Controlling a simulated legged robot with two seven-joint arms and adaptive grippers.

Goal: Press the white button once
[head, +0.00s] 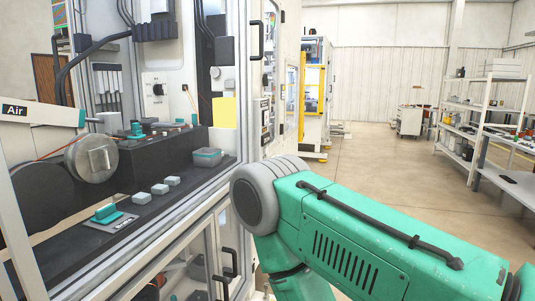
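Three small pale grey-white block-shaped buttons sit in a row on the black ledge of the machine at the left: a near one (141,198), a middle one (160,188) and a far one (172,181). I cannot tell which of them is the white button. A teal switch on a grey plate (110,218) lies nearer on the same ledge. My green right arm fills the lower right, its grey joint to the right of the ledge and apart from the buttons. Neither gripper shows in the head view.
A grey box with a teal band (207,157) sits farther along the ledge. A round metal disc (92,158) and a white bar marked "Air" (40,114) stand at the left. An open cabinet door frame edges the ledge. Shelves (485,110) stand far right, with clear floor between.

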